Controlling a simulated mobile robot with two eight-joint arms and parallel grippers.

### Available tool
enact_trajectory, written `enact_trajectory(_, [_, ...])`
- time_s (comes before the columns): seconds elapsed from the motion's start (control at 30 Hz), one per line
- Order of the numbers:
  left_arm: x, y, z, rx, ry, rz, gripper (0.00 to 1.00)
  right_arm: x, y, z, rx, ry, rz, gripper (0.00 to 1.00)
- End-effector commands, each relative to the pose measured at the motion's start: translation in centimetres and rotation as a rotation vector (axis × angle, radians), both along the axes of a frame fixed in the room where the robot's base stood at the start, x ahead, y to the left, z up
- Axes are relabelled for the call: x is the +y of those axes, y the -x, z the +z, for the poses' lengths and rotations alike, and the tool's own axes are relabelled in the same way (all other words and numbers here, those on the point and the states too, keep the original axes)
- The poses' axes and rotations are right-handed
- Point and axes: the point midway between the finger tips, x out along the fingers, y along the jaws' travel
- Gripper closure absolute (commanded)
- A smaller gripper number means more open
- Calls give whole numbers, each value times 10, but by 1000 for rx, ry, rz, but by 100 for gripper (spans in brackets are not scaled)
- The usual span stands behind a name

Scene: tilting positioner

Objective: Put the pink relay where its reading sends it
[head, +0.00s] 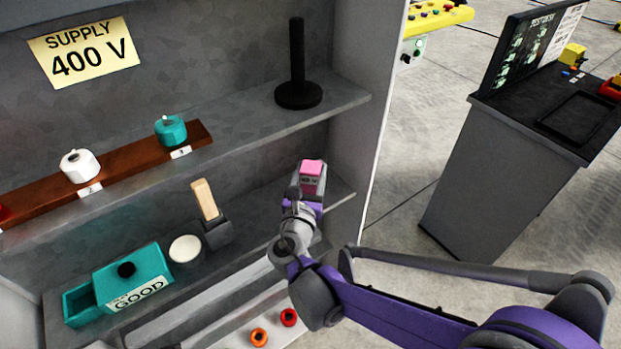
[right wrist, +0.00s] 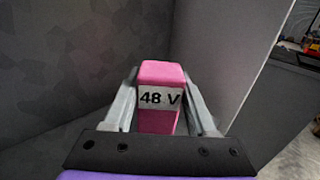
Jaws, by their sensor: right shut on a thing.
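The pink relay (head: 312,168) is held up in my right gripper (head: 308,185), in front of the shelf unit's right part. In the right wrist view the pink relay (right wrist: 161,95) stands between the two fingers, and its white label reads "48 V". The right gripper (right wrist: 163,108) is shut on it. A yellow sign (head: 84,52) on the back wall reads "SUPPLY 400 V". A teal box (head: 133,276) labelled "GOOD" sits on the lower shelf at left, with a black knob on top and an open-looking part at its left end. My left gripper is not in view.
The upper shelf (head: 240,120) holds a black post (head: 298,75) and a brown rack (head: 130,160) with numbered white and teal knobbed pieces. A white disc (head: 185,249) and a wooden-handled tool (head: 206,201) are on the lower shelf. A grey cabinet (head: 480,165) with a tray stands at right.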

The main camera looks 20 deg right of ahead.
Motion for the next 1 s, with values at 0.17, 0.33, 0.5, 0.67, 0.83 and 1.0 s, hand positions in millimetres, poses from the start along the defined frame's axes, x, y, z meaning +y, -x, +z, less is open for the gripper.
enact_trajectory(0.17, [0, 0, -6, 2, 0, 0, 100, 0, 0, -16, 0, 0, 0, 100])
enact_trajectory(0.33, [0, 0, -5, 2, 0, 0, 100, 0, 0, -15, 0, 0, 0, 100])
enact_trajectory(0.5, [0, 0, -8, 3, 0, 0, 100, 0, 0, -18, 0, 0, 0, 36])
enact_trajectory(0.67, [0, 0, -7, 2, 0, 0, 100, 0, 0, -17, 0, 0, 0, 13])
enact_trajectory(0.83, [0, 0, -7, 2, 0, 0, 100, 0, 0, -18, 0, 0, 0, 13])
enact_trajectory(1.0, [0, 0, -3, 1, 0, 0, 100, 1, 1, -13, -1, 0, 1, 13])
